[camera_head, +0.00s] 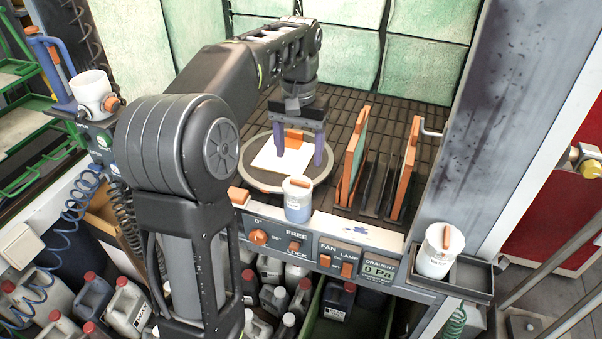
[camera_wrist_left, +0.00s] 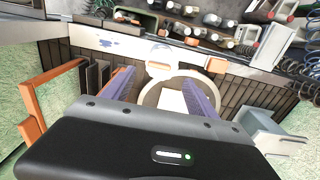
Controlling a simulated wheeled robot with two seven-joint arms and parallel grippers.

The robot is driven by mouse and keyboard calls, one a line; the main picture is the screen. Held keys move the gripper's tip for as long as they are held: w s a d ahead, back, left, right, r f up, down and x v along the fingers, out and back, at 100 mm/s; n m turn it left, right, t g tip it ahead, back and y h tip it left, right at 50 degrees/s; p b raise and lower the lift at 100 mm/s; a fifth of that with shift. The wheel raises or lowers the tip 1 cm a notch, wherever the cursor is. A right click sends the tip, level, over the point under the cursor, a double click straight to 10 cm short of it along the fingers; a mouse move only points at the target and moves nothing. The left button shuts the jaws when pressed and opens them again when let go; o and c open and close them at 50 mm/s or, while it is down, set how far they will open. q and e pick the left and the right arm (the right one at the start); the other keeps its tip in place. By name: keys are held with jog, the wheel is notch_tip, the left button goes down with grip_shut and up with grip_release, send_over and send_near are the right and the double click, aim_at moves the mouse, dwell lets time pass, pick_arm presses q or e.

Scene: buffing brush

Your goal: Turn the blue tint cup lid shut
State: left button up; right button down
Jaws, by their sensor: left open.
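The blue tint cup (camera_head: 298,211) stands on the front ledge of the booth, just above the control panel. It has a pale lid (camera_head: 298,184) with a small orange grip on top. The lid sits on the cup; I cannot tell how tight it is. The cup also shows in the left wrist view (camera_wrist_left: 159,62), beyond the fingers. My left gripper (camera_head: 299,158) is open, its two purple fingers pointing down over the turntable, behind and above the cup. It is empty and apart from the lid. It also shows in the left wrist view (camera_wrist_left: 163,86). My right gripper is not in view.
A round turntable (camera_head: 262,183) bears a white panel (camera_head: 270,160) beneath the gripper. Orange-edged panels (camera_head: 352,160) stand in a rack to the right. A white cup (camera_head: 436,258) sits in a tray at the right. The control panel (camera_head: 320,245) lies below the cup.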

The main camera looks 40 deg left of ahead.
aim_at(299, 182)
pick_arm(q)
jog(key=shift+f, duration=0.6)
notch_tip(299, 182, down, 7)
jog(key=shift+r+p, duration=0.15)
jog(key=shift+p, duration=0.25)
jog(key=shift+c, duration=0.4)
jog(key=c, duration=1.3)
